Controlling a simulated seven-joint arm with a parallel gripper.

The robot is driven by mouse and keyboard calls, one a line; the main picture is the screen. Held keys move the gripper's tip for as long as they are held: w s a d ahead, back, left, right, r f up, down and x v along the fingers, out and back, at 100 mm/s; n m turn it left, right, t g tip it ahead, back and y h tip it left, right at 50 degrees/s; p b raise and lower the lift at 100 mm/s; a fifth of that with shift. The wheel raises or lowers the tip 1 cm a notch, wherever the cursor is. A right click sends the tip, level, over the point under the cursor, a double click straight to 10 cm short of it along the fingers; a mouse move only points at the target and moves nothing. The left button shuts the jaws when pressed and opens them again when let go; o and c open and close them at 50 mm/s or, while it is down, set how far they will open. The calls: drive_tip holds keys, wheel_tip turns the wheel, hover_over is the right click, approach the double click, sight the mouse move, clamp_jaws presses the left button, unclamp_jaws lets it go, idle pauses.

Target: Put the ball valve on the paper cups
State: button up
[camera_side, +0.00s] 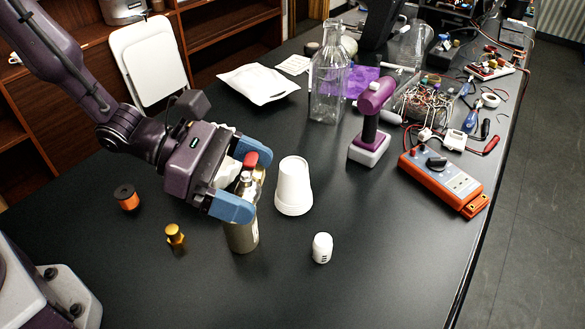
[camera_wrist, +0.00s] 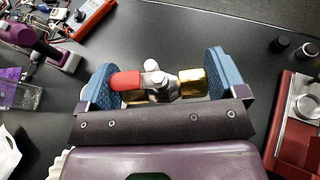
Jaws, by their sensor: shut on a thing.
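My gripper (camera_side: 243,184) has blue fingers and is shut on the ball valve (camera_side: 258,174), which has a red handle. In the wrist view the valve (camera_wrist: 158,85) lies between the two fingers (camera_wrist: 160,84), red handle at the left and brass end at the right. In the side view the near finger hides part of it. The paper cups (camera_side: 294,187) stand upside down as a white stack on the table, just right of my gripper. The valve is apart from them. I cannot make out the cups for sure in the wrist view.
A metal cylinder (camera_side: 241,234) stands just below my gripper. A glass bottle (camera_side: 328,85), purple drill (camera_side: 371,120) and orange multimeter (camera_side: 443,182) stand beyond the cups.

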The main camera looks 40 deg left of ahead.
drive_tip(key=w+a+r+n+t+y, duration=0.25)
drive_tip(key=w+a+r+n, duration=0.2)
drive_tip(key=a, duration=0.45)
drive_tip(key=t, duration=0.1)
hover_over(294, 165)
drive_tip(key=shift+m, duration=0.35)
drive_tip(key=f, duration=0.9)
drive_tip(key=shift+s+a+f, duration=0.1)
drive_tip(key=shift+s+f, duration=0.05)
drive_tip(key=shift+s, duration=0.2)
drive_tip(key=shift+w+f, duration=0.15)
drive_tip(key=shift+f, duration=0.05)
drive_tip(key=shift+w+f, duration=0.2)
drive_tip(key=shift+f, duration=1.5)
